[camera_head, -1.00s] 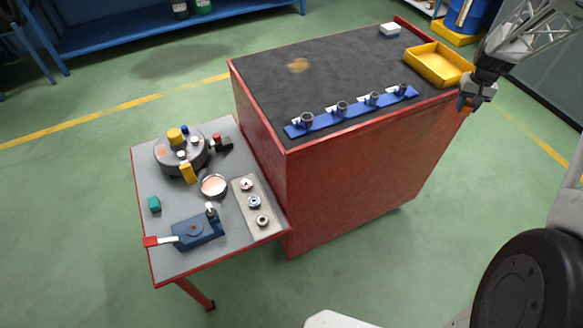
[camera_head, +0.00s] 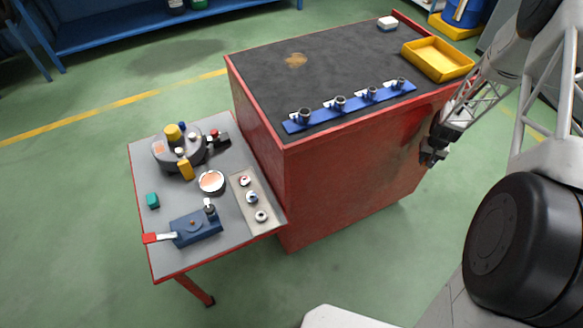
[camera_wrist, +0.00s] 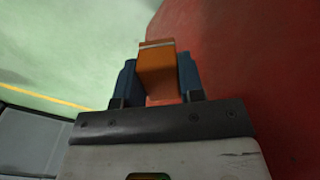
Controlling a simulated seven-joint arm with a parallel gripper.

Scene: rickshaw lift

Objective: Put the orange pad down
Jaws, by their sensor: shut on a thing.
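The orange pad (camera_wrist: 158,72) is a small orange block with a pale stripe near its far end. My gripper (camera_wrist: 158,80) is shut on it, with a blue finger on each side in the wrist view. In the head view my gripper (camera_head: 430,156) hangs beside the right part of the red cabinet's front face, below its top. The pad cannot be made out in the head view.
The red cabinet (camera_head: 340,185) has a dark top (camera_head: 340,70) holding a blue rail (camera_head: 350,108) with several cylinders, a yellow tray (camera_head: 438,60) and a white block (camera_head: 387,23). A lower grey table (camera_head: 165,245) with several small devices adjoins it at left.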

